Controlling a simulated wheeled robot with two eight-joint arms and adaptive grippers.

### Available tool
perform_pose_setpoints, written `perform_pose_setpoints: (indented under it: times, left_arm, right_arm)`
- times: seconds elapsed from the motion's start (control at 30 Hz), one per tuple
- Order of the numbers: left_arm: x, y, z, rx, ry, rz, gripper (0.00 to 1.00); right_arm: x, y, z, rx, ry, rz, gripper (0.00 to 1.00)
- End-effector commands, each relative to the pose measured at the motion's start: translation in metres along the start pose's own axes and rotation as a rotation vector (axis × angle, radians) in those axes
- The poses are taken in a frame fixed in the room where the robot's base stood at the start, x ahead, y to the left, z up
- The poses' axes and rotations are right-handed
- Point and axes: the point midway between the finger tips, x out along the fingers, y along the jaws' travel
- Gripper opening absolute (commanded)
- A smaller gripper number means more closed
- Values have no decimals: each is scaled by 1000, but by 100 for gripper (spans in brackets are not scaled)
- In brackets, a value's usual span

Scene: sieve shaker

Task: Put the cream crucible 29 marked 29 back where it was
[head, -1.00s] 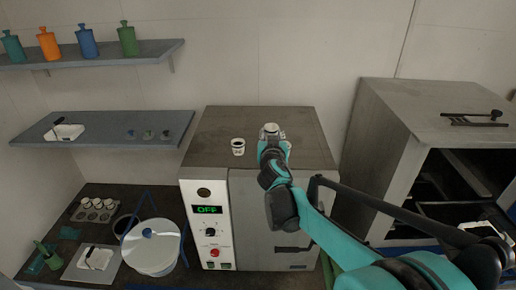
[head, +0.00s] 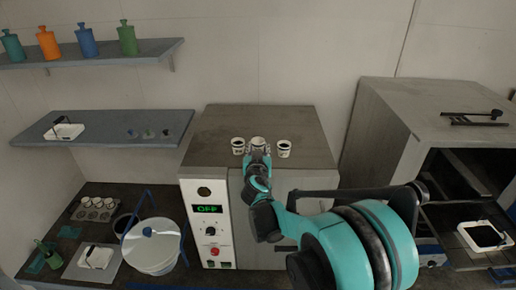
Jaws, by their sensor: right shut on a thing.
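Three cream crucibles stand in a row at the top of the grey furnace (head: 310,133): a left one (head: 238,144), a middle one (head: 258,142) and a right one (head: 284,149). My right gripper (head: 257,149) is shut on the middle crucible, which is upright between the other two. The gripper hides its lower part, so I cannot tell whether it touches the furnace top. The markings are too small to read, so I cannot tell which is 29. My left gripper is not in view.
A holder (head: 94,214) with several small white cups stands at the lower left, near a white lidded pot (head: 152,250). A larger open oven (head: 395,130) stands to the right. The furnace top behind the crucibles is clear.

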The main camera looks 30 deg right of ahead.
Motion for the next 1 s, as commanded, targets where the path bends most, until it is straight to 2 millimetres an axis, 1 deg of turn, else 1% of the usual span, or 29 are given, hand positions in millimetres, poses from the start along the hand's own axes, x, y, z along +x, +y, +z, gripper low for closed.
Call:
perform_pose_setpoints:
  times: [0.03, 0.07, 0.1, 0.13, 0.43, 0.53, 0.7, 1.0]
  left_arm:
    - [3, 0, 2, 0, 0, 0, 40]
    - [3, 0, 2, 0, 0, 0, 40]
    - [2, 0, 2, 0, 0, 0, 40]
    - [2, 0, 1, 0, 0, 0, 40]
    - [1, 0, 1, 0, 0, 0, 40]
    - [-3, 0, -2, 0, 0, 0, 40]
    - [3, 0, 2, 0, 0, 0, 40]
    - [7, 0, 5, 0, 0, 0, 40]
  right_arm:
    - [0, 0, 3, 0, 0, 0, 4]
    - [0, 0, 3, 0, 0, 0, 36]
    - [0, 0, 2, 0, 0, 0, 47]
    - [0, 0, 2, 0, 0, 0, 55]
    - [0, 0, 2, 0, 0, 0, 55]
    - [0, 0, 0, 0, 0, 0, 55]
    - [-26, 0, 3, -2, 0, -1, 55]
    - [-68, -4, -5, 0, 0, -2, 55]
